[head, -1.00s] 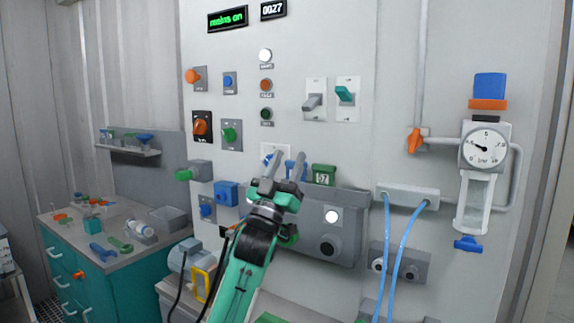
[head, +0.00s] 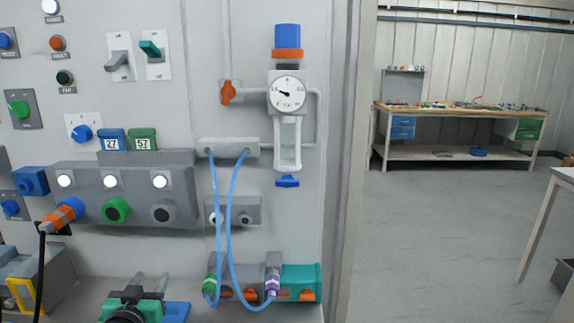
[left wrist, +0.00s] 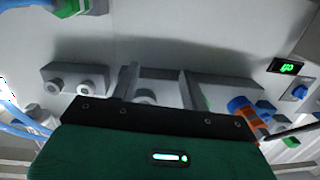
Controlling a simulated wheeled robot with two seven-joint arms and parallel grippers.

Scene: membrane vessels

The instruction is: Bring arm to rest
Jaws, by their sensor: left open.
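My left gripper (head: 150,282) is low in the head view, at the bottom left, in front of the wall panel (head: 180,105). Its two fingers are apart with nothing between them. In the left wrist view the same gripper (left wrist: 157,84) also shows open and empty, with the grey wall units beyond its fingers. The lower part of my left arm is cut off by the frame. My right gripper is not in view.
A grey unit (head: 85,180) with lamps and round ports holds an orange-and-blue plug (head: 64,214). Two blue hoses (head: 230,220) hang from a grey block to green and purple connectors. A gauge (head: 288,93) is above. Open floor (head: 440,220) lies right.

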